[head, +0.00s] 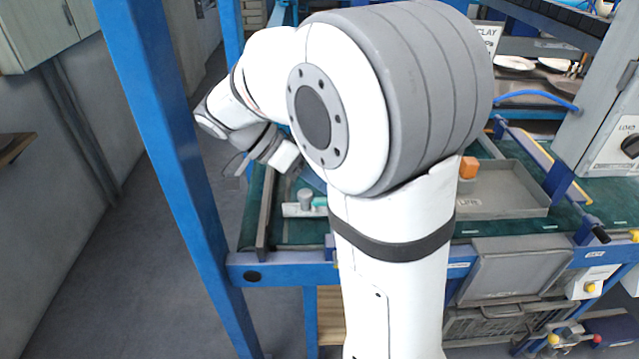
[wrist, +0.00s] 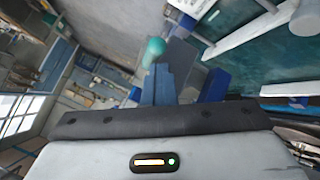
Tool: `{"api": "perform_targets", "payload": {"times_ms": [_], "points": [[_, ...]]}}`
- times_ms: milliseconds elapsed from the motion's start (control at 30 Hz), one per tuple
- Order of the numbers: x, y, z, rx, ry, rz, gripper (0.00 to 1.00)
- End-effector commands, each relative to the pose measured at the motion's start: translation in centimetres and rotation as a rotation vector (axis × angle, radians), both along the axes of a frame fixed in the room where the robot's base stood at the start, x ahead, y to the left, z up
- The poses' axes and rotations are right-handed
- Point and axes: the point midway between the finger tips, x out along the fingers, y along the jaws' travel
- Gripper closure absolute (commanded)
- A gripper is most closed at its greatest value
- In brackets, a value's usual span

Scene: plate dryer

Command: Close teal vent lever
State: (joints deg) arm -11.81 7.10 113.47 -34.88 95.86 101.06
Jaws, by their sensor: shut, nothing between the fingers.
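A round teal knob (wrist: 155,47), which looks like the end of the teal vent lever, shows in the wrist view just beyond my fingertips. I cannot tell whether the fingers touch it. My gripper (wrist: 160,72) has its blue fingers together with nothing between them. In the head view a small teal part (head: 320,202) shows beside a grey cylinder (head: 305,197) on a white plate, partly hidden behind my arm. My arm also hides most of my gripper there, and the lever's base and full angle are not clear.
A blue post (head: 165,150) stands at the left. A grey control box (head: 610,125) stands at the far right. Open floor (head: 110,260) lies left of the frame.

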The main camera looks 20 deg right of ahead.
Motion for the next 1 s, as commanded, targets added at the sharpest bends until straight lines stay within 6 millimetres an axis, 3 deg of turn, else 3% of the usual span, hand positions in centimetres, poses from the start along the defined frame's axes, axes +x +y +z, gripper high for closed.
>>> {"api": "perform_targets", "payload": {"times_ms": [67, 300, 533, 800, 1000], "points": [[-0.4, 0.1, 0.5, 0.003, 0.016, -0.006, 1.00], [-0.1, 0.6, 6.0, -0.003, -0.001, 0.001, 1.00], [0.1, 0.9, 9.1, -0.007, -0.008, 0.005, 1.00], [-0.2, 0.8, 9.5, 0.019, 0.003, 0.026, 1.00], [-2.7, 0.7, 6.5, 0.282, 0.089, 0.262, 1.00]]}}
